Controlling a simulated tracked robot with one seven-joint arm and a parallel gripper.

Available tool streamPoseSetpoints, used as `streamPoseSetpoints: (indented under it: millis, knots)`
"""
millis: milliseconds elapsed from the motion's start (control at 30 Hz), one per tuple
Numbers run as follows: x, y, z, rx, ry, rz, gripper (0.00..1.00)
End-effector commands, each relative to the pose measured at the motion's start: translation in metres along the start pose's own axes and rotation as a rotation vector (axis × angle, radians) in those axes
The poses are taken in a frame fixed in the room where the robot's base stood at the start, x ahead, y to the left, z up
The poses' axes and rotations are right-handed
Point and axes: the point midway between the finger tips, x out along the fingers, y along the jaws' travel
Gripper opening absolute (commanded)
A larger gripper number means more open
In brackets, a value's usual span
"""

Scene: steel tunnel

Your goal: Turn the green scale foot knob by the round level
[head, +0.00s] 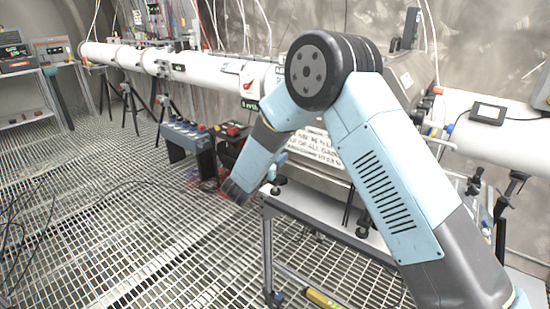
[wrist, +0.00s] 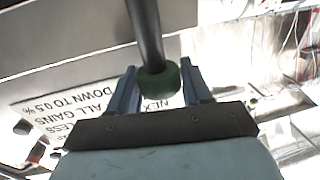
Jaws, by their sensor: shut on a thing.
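The green knob (wrist: 157,82) sits at the lower end of a dark rod (wrist: 145,30) in the wrist view. My gripper (wrist: 159,70) has one blue-grey finger on each side of the knob and is shut on it. A small green round thing (wrist: 252,103) shows beyond the right finger; I cannot tell whether it is the round level. In the head view my arm bends down to the left end of the bench, and the knob in the grip cannot be made out there.
A panel with printed lettering (wrist: 80,115) lies behind my fingers in the wrist view. In the head view a long white tube (head: 210,70) runs along the back. A box with several knobs (head: 187,135) stands left of my arm. The grating floor (head: 110,220) is mostly open at left, with loose cables.

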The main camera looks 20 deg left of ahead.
Motion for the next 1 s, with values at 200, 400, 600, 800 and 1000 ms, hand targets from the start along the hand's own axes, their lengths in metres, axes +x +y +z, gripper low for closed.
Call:
streamPoseSetpoints:
  millis: [200,400,600,800,1000]
  knots:
    - [0.0004,-0.0008,-0.0002,0.002,0.000,0.101,0.18]
    - [0.0003,-0.0009,-0.0010,0.002,0.002,0.144,0.18]
    - [0.0004,-0.0008,-0.0013,0.002,0.002,0.155,0.18]
    - [0.0005,-0.0010,-0.0015,0.003,0.002,0.155,0.18]
    - [0.0005,-0.0009,-0.0013,0.003,0.002,0.154,0.53]
